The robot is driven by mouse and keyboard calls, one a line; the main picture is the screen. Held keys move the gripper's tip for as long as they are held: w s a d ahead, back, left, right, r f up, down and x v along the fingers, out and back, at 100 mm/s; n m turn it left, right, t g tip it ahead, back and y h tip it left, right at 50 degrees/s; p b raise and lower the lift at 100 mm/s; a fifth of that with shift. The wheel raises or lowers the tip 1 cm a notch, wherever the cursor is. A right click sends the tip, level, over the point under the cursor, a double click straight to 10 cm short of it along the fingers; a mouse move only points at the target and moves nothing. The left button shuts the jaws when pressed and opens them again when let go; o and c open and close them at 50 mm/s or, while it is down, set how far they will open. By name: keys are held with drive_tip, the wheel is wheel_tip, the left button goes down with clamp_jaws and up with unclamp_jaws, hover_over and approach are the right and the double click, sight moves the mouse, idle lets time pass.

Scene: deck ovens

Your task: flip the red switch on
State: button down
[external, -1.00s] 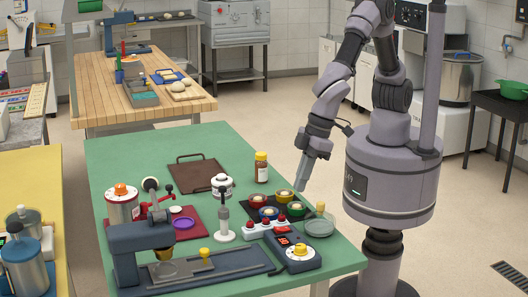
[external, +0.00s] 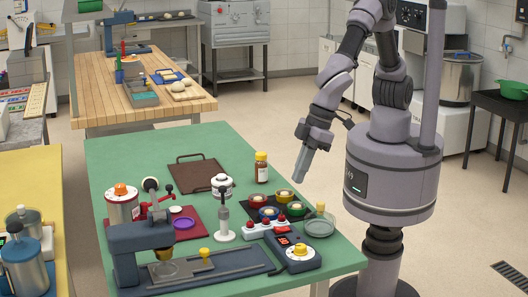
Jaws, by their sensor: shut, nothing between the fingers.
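A dark blue control box (external: 310,261) lies at the front right of the green table. It carries a yellow knob (external: 299,251) on a white dial and a small red switch-like part (external: 283,240); its position is too small to read. Just behind it, a white strip (external: 262,232) bears red knobs or buttons (external: 281,218). I cannot tell for certain which red part is the switch. My gripper (external: 299,177) is shut and empty, pointing down in the air above and behind the box, apart from everything.
Small bowls on a dark tray (external: 240,205), a glass dish (external: 320,228) and an amber bottle (external: 261,167) stand near my gripper. A white stand (external: 224,232) and a blue press (external: 140,240) are farther left. The table's back middle is mostly clear.

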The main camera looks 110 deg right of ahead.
sight(278, 228)
drive_tip(key=b+x, duration=0.4)
drive_tip(key=x, duration=0.9)
drive_tip(key=shift+f, duration=0.15)
